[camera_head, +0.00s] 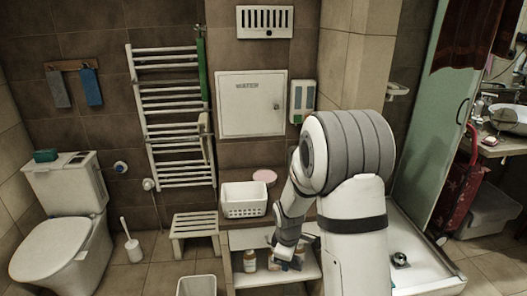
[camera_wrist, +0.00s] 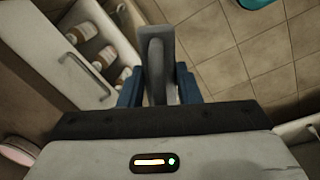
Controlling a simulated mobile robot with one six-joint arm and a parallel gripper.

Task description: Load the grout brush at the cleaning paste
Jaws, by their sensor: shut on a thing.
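In the wrist view my gripper (camera_wrist: 158,82) has blue fingers shut on a grey, long-handled tool that looks like the grout brush (camera_wrist: 156,55). Its bristles cannot be made out. In the head view my gripper (camera_head: 284,256) points down in front of the low shelf unit, and the brush there is too small to tell apart. A round tub with a pink top (camera_head: 265,176), possibly the cleaning paste, sits on the ledge behind the white basket. A pink round top (camera_wrist: 18,151) also shows at the left edge of the wrist view, apart from the brush.
A white basket (camera_head: 243,207) stands on the unit left of my arm. Bottles (camera_head: 250,261) stand in the unit below; bottles (camera_wrist: 104,57) also show in the wrist view. A slatted stool (camera_head: 195,222) and white bin (camera_head: 197,286) stand left. Open floor lies near the toilet (camera_head: 62,245).

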